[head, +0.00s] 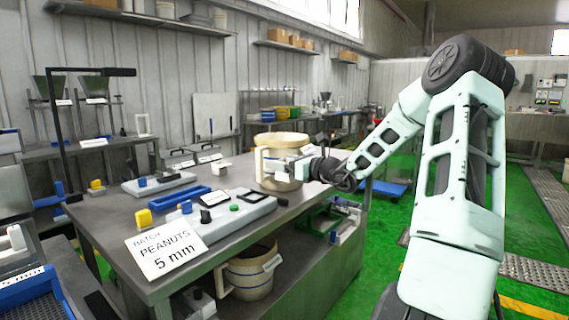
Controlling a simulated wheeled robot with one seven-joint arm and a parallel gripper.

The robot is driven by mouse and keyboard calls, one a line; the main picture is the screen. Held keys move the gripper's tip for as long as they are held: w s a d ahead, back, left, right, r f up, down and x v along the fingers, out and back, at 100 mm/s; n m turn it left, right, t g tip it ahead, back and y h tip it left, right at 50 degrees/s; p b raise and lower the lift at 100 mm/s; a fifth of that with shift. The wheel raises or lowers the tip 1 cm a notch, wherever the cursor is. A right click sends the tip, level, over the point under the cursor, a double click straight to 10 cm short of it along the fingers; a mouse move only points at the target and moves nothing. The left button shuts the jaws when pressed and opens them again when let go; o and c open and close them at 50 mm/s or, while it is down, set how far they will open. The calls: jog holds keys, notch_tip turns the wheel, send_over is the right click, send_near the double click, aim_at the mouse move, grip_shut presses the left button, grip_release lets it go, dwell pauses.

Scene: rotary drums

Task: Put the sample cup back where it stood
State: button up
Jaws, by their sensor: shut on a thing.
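A cream cup with a side handle (281,141) is at the right end of the grey workbench (310,206), upright. My gripper (284,168) reaches it from the right and is shut on it, in front of its side wall. The gripper covers part of the cup's front, and I cannot tell whether the cup's base touches the bench. A second, similar cream cup (248,279) with a handle and a white tag stands on the shelf under the bench.
A grey device with knobs (222,220), a blue tray (181,197), a yellow block (143,218) and a card reading "BATCH PEANUTS 5 mm" (165,253) crowd the bench's left and front. Bare bench top shows right of the device.

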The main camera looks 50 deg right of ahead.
jog(key=shift+s, duration=0.35)
jog(key=s+a+f, duration=0.2)
jog(key=a+f, duration=1.3)
jog(key=f, duration=0.1)
jog(key=s+a+f+m+h, duration=0.1)
jog(key=s+a+f, duration=0.2)
jog(key=a+f, duration=1.2)
jog(key=shift+s+a+f, duration=0.15)
jog(key=shift+s+f, duration=0.05)
jog(key=shift+f, duration=0.3)
jog(key=shift+r, duration=0.1)
